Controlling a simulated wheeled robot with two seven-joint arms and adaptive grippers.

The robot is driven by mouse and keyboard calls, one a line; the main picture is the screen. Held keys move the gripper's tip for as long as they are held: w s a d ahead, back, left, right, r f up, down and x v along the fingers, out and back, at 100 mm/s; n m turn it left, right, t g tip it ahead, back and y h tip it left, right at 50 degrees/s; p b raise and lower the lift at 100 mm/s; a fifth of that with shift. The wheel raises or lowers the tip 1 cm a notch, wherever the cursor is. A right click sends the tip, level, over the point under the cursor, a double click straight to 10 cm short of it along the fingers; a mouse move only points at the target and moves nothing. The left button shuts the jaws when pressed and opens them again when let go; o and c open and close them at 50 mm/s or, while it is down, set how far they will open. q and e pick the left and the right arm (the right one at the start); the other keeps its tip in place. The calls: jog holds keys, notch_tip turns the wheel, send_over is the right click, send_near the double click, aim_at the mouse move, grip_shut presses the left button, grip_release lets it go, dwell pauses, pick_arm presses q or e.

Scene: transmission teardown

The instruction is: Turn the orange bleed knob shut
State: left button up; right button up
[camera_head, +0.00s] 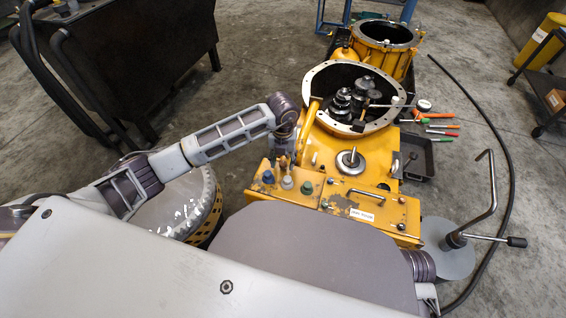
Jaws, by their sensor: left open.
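The yellow transmission housing (325,150) stands at the centre, with a yellow control box (335,208) at its near end. On the box's top left are a teal knob (268,177), a grey-blue knob (287,182) and a green knob (306,187). My left gripper (284,160) is open and points down just behind these knobs, at the housing's left side. Small orange-brown parts show around its fingertips, but I cannot tell whether one is the orange bleed knob. I cannot tell whether the fingers touch anything. My right gripper is out of view.
An open round bell (308,90) with gears inside is behind the box. A round drum (190,205) stands left. A grey stand with a bent metal rod (490,185) stands right, near a black tray (417,160) and several hand tools (440,130). A black hose curves along the floor.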

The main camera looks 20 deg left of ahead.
pick_arm(q)
jog(key=shift+f, duration=0.55)
jog(key=shift+c, duration=0.2)
grip_shut()
